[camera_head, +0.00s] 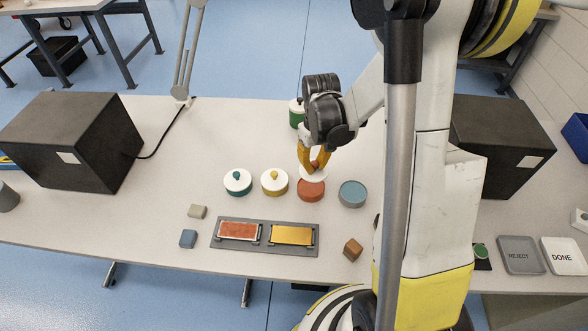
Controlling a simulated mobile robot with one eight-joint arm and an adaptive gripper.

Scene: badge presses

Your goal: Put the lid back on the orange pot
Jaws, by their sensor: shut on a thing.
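The orange pot (311,191) stands on the table right of the middle, its orange top largely uncovered in view. My gripper (314,165) is over its back edge, fingers pointing down and shut on the orange knob of a white lid (313,175). The lid shows just behind and above the pot's top. I cannot tell whether its lower edge touches the pot.
A yellow-knobbed pot (274,183) and a teal-knobbed pot (237,182) stand to the left, both lidded. A blue-grey pot (353,194) stands close on the right. A green pot (297,113) is behind. A grey tray (265,250) and wooden block (353,249) lie in front.

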